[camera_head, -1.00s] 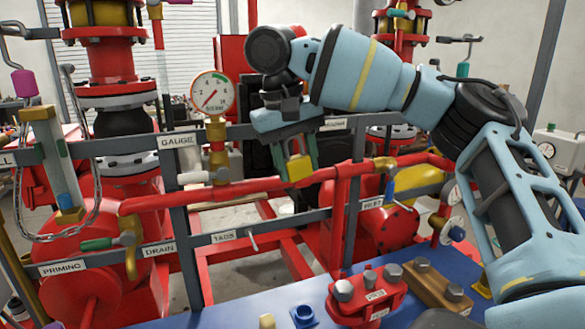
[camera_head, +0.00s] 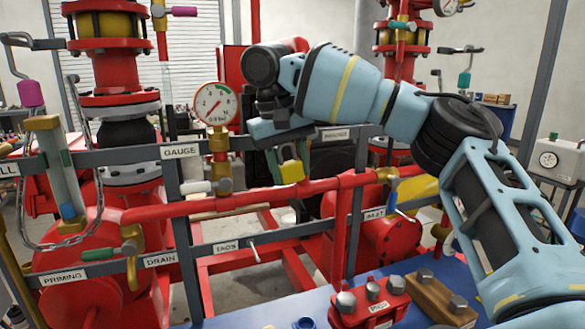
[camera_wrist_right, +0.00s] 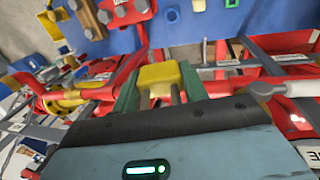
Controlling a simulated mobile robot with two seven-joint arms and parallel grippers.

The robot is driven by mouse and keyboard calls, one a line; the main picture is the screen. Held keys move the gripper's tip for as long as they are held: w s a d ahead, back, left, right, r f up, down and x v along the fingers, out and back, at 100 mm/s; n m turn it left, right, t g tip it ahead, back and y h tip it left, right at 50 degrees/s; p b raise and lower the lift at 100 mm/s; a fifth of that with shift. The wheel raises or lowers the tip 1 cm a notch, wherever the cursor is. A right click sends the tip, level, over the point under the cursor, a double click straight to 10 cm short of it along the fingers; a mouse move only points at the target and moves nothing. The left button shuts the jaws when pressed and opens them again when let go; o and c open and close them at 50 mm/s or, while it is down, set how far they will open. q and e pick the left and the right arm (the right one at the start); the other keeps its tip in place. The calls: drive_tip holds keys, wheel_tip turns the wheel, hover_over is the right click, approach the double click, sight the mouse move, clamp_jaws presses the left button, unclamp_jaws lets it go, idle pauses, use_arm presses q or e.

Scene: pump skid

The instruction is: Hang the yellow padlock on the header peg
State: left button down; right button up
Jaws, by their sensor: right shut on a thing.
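The yellow padlock (camera_head: 291,171) hangs body down between the green fingers of my right gripper (camera_head: 288,163), in front of the skid. In the right wrist view the padlock (camera_wrist_right: 158,75) sits at the fingertips, with its grey shackle legs between the fingers (camera_wrist_right: 160,92). The gripper is shut on it. A label (camera_head: 334,134), too small to read surely, is on the upper grey rail (camera_head: 245,142) just right of the gripper. I cannot make out a peg there; the gripper covers part of the rail. My left gripper is not in view.
A gauge (camera_head: 215,103) stands left of the gripper. A red pipe (camera_head: 245,189) runs below the padlock. A small pale peg (camera_head: 254,252) sticks out beside the TAGS label (camera_head: 227,246) on the lower rail. A blue surface with a red bolted block (camera_head: 370,303) is in front.

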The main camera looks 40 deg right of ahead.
drive_tip(key=shift+w+d+f, duration=0.2)
drive_tip(key=shift+w+d, duration=0.05)
drive_tip(key=shift+w, duration=0.6)
drive_tip(key=shift+w+d+f, duration=0.2)
drive_tip(key=shift+w+d, duration=0.1)
drive_tip(key=shift+w, duration=0.55)
drive_tip(key=shift+w+d+f, duration=0.2)
drive_tip(key=shift+w+d, duration=0.05)
drive_tip(key=shift+w, duration=0.6)
drive_tip(key=o, duration=1.1)
drive_tip(key=shift+o, duration=0.2)
drive_tip(key=shift+r, duration=0.1)
